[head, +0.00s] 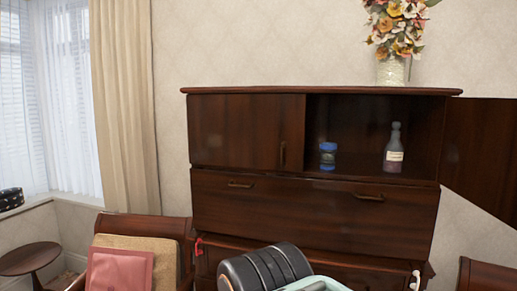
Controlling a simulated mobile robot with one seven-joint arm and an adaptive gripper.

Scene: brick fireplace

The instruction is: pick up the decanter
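A bottle-shaped decanter (394,149) stands upright in the open right compartment of the dark wood cabinet (315,208). It has a grey-green neck and stopper, a purplish body and a pale label. A small blue jar (327,156) stands apart from it, to its left on the same shelf. My gripper does not show in the head view. Nothing is seen touching the decanter.
The compartment's door (482,155) stands open at the right. A vase of flowers (393,70) is on the cabinet top. A chair with a pink item (119,270) and a small round table (30,258) are at lower left. Dark rounded shapes block the bottom centre.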

